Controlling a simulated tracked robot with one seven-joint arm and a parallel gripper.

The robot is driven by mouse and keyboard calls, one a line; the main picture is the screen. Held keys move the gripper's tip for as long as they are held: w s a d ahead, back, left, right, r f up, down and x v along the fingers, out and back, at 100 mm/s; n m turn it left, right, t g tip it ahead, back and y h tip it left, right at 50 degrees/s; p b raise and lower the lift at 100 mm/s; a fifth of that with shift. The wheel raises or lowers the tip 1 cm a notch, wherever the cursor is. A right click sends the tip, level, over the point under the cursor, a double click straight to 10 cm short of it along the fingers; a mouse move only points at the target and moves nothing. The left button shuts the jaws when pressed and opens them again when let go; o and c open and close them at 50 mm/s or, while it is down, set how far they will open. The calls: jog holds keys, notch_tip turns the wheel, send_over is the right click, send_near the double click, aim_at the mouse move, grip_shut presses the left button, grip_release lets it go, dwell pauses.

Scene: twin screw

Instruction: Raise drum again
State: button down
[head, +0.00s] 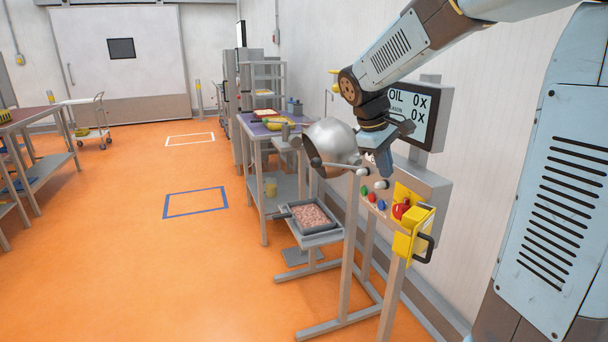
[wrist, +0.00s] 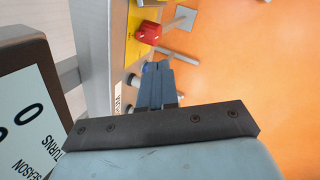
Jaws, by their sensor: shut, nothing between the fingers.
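The grey metal drum (head: 329,141) hangs tilted on a stand at the centre of the head view, its rounded shell upward. My gripper (head: 384,172) is shut and empty, pointing down just right of the drum, above the control panel. In the wrist view its closed blue-grey fingers (wrist: 157,68) reach down over the panel buttons. A green button (head: 363,190) and a blue button (head: 381,205) sit on the panel. The fingers partly hide the buttons in the wrist view, so I cannot tell whether they touch one.
A red mushroom knob (head: 400,210) sits on a yellow box right of the buttons; it also shows in the wrist view (wrist: 148,32). A tray of pinkish pieces (head: 311,215) stands below the drum. A display (head: 412,112) hangs behind my gripper.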

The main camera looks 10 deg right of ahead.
jog(key=w+a+f+n+h, duration=0.3)
jog(key=w, duration=0.4)
jog(key=w+a+f+n+h, duration=0.2)
jog(key=w+a+f, duration=0.15)
jog(key=w, duration=0.25)
jog(key=w+a+f+n+h, duration=0.2)
jog(key=w+f+n+h, duration=0.1)
jog(key=w, duration=0.4)
jog(key=w+a+f+n+t+h, duration=0.2)
jog(key=w+a+f+n+h, duration=0.1)
jog(key=a, duration=0.6)
jog(key=w+a+f+n+t+h, duration=0.3)
jog(key=w+a+f+n, duration=0.1)
jog(key=a+f, duration=0.3)
jog(key=w+a, duration=0.1)
jog(key=a, duration=0.1)
jog(key=shift+a+f+t, duration=0.3)
jog(key=shift+a+f, duration=0.05)
jog(key=shift+a, duration=0.05)
jog(key=shift+w+d, duration=0.1)
jog(key=shift+w, duration=0.05)
jog(key=w+d+r, duration=0.2)
jog(key=d, duration=0.3)
jog(key=w+d+r, duration=0.2)
jog(key=d, duration=0.4)
jog(key=shift+d+r, duration=0.15)
jog(key=shift+r, duration=0.2)
